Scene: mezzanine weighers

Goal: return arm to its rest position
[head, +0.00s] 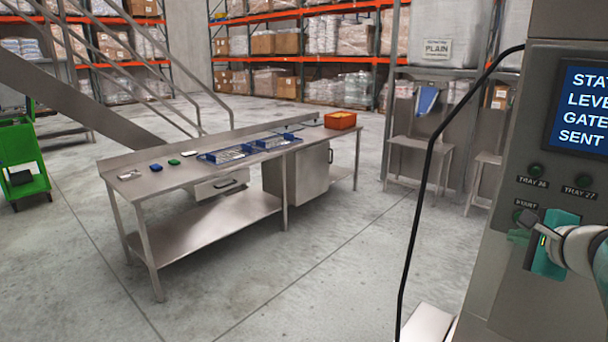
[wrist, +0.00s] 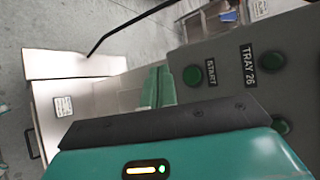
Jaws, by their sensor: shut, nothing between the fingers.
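My gripper (head: 528,226) is at the right of the head view, in front of the control panel (head: 552,112), close to the button labelled START. I cannot tell whether it touches that button. It is shut with nothing in it. In the wrist view the teal gripper body fills the bottom, and the fingers (wrist: 158,88) point at the panel face beside the green START button (wrist: 192,76). The TRAY 26 button (wrist: 271,59) is further right. The panel's screen (head: 580,108) shows words including LEVEL, GATE and SENT, partly cut off.
A black cable (head: 424,170) hangs left of the panel. A steel bench (head: 190,178) with blue trays (head: 248,150) and an orange bin (head: 340,120) stands across the floor. A green cart (head: 22,160) is at the far left. Open floor lies between panel and bench.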

